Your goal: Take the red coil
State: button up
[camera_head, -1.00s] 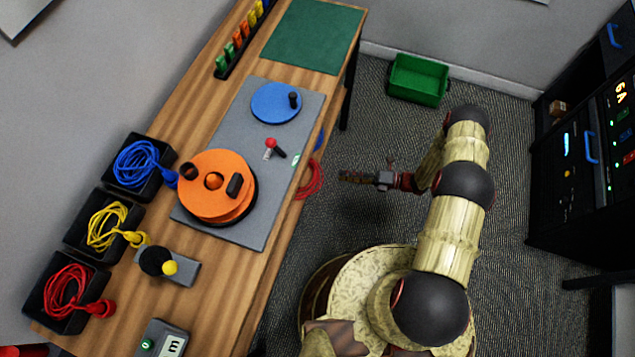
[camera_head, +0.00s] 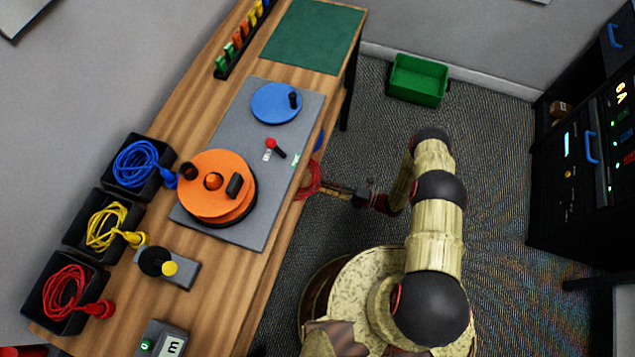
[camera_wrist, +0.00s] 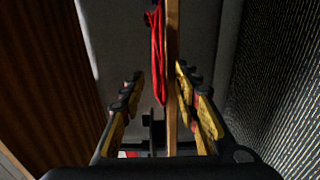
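A red coil (camera_head: 309,181) hangs at the right edge of the workbench, partly hidden below the bench top. In the wrist view the red coil (camera_wrist: 157,48) hangs as a narrow loop beside a wooden strip. My gripper (camera_head: 325,188) is low beside the bench, pointing left, with its fingertips at or very near the coil. In the wrist view my gripper (camera_wrist: 160,73) is open, one finger on each side of the coil in the picture. I cannot tell whether the fingers touch it. Another red coil (camera_head: 66,291) lies in a black bin at the bench's front left.
The wooden workbench (camera_head: 265,275) carries an orange disc (camera_head: 205,200), a blue disc (camera_head: 270,103) and a red-knobbed lever (camera_head: 272,146) on a grey plate. Blue (camera_head: 140,160) and yellow (camera_head: 103,226) coils lie in bins. A green crate (camera_head: 418,81) stands on the floor behind.

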jog(key=shift+x, duration=1.65)
jog(key=shift+s+f, duration=0.1)
jog(key=shift+f, duration=0.05)
grip_shut()
notch_tip(320, 180, up, 3)
jog(key=shift+f+p, duration=0.15)
jog(key=shift+p, duration=0.5)
jog(key=s+d+r, duration=0.2)
jog(key=d, duration=0.4)
jog(key=s+d+r, duration=0.2)
jog(key=d+r, duration=0.1)
jog(key=d, duration=0.4)
jog(key=shift+s, duration=0.3)
